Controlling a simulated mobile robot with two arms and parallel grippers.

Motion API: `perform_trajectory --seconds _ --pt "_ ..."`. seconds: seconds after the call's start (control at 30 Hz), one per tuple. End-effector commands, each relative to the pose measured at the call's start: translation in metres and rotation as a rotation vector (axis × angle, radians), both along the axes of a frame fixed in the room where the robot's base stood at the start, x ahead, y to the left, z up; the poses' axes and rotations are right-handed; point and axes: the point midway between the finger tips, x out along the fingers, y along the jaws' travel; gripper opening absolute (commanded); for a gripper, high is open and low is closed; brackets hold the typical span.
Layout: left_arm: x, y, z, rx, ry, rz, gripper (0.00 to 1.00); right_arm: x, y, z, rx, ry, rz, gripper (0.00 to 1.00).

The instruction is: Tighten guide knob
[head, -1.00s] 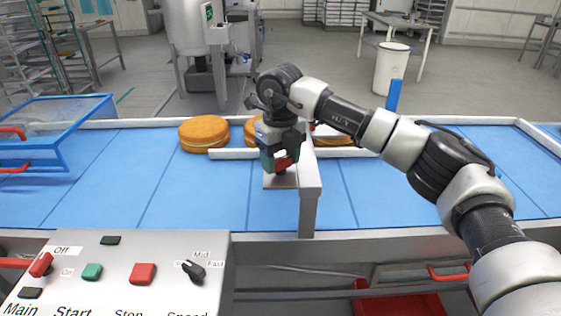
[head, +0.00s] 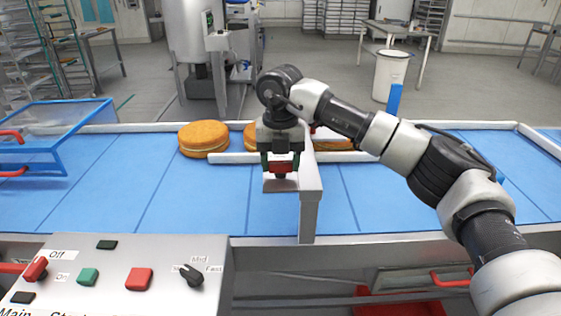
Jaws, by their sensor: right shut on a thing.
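The red guide knob (head: 280,168) sits at the guide bracket (head: 309,180), a grey metal post and arm at the front edge of the conveyor. My right gripper (head: 281,162) reaches in from the right and points down over the bracket. Its jaws are shut on the knob, with dark green parts showing on both sides of the red. The gripper hides the top of the knob. A pale guide rail (head: 235,157) runs across the belt behind the bracket. My left gripper is not in view.
The blue conveyor belt (head: 100,190) carries round filled cakes (head: 204,138), some partly behind my right arm. A control panel (head: 135,255) with switches stands at the front left. A blue-framed clear guard (head: 62,125) is at the left. A red bin (head: 400,303) is below the belt.

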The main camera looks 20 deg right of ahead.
Motion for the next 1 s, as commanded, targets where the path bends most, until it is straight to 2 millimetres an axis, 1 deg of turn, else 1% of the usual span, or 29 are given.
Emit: perform_trajectory --seconds 0.03,0.4,0.43,0.57,0.87,0.97,1.0 --pt "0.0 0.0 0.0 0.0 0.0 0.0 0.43 0.001 -0.001 0.002 0.001 -0.004 -0.009 0.32" --pt "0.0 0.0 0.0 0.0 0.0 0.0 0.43 0.001 -0.001 0.002 0.001 -0.006 -0.014 0.32" --pt "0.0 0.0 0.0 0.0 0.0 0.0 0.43 0.001 -0.001 0.002 0.002 -0.005 -0.014 0.6" --pt "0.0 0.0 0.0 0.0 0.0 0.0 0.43 0.001 -0.001 0.002 0.001 -0.003 -0.012 0.8" --pt "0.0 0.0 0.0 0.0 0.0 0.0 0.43 0.0 0.0 0.002 0.0 -0.002 -0.009 0.81" --pt "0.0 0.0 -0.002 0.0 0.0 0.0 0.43 0.001 0.0 0.01 0.001 -0.004 -0.009 0.81" --pt "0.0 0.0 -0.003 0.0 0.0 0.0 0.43 0.001 0.0 0.015 0.001 -0.006 -0.009 0.81"
